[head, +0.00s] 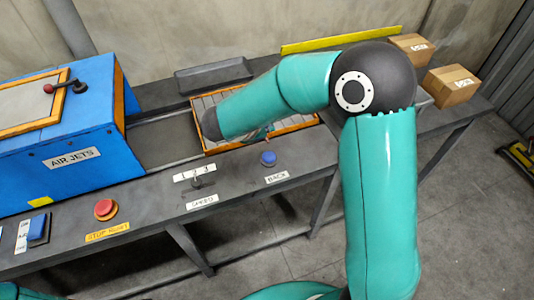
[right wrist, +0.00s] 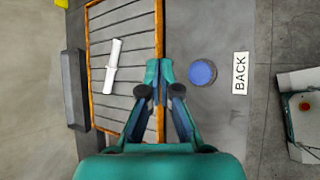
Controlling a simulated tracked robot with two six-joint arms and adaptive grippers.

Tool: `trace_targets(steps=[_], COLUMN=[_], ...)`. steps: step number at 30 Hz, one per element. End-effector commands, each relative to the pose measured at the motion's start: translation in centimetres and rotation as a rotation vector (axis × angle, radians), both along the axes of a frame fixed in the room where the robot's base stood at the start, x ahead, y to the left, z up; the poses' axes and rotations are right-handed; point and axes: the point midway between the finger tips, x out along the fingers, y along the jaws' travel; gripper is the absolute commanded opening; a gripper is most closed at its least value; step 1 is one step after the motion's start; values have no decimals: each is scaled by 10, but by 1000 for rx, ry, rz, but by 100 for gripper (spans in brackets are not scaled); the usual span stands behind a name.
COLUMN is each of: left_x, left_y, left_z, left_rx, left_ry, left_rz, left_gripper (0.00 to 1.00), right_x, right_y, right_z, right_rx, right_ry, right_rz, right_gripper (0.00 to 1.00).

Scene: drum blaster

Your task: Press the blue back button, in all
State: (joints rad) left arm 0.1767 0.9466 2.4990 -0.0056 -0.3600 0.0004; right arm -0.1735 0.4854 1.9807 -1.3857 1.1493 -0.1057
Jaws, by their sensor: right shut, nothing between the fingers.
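The blue back button (head: 268,158) is a round knob on the grey bench's front ledge, above a white BACK label (head: 276,177). In the right wrist view the button (right wrist: 202,72) lies right of my fingertips, beside the BACK label (right wrist: 240,73). My right gripper (right wrist: 152,84) is shut and empty, its tips over the tray's orange edge and apart from the button in the picture. My left gripper is not in view.
A slatted tray with an orange rim (right wrist: 162,30) holds a white part (right wrist: 113,65). Left stand the SPEED selector (head: 198,181), a red stop button (head: 105,209) and the blue AIR JETS box (head: 60,140). Cardboard boxes (head: 452,85) sit at the right.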

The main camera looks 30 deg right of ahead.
Motion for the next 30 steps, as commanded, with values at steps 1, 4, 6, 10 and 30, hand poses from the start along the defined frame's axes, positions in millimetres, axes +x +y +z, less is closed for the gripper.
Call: trace_targets(steps=[1,4,6,10,30], left_x=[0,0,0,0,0], left_y=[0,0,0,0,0], left_z=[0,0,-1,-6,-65], left_rx=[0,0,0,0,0], left_ry=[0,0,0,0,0], left_rz=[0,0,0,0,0], left_gripper=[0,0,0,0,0], right_x=[-1,-2,-2,-3,-3], right_y=[-1,-3,-3,-4,-4], right_z=[0,-1,-2,-9,-86], right_rx=[1,2,2,3,3], right_ry=[0,1,2,3,2], right_rz=[-3,-6,-8,-9,-10], right_gripper=[0,0,0,0,0])
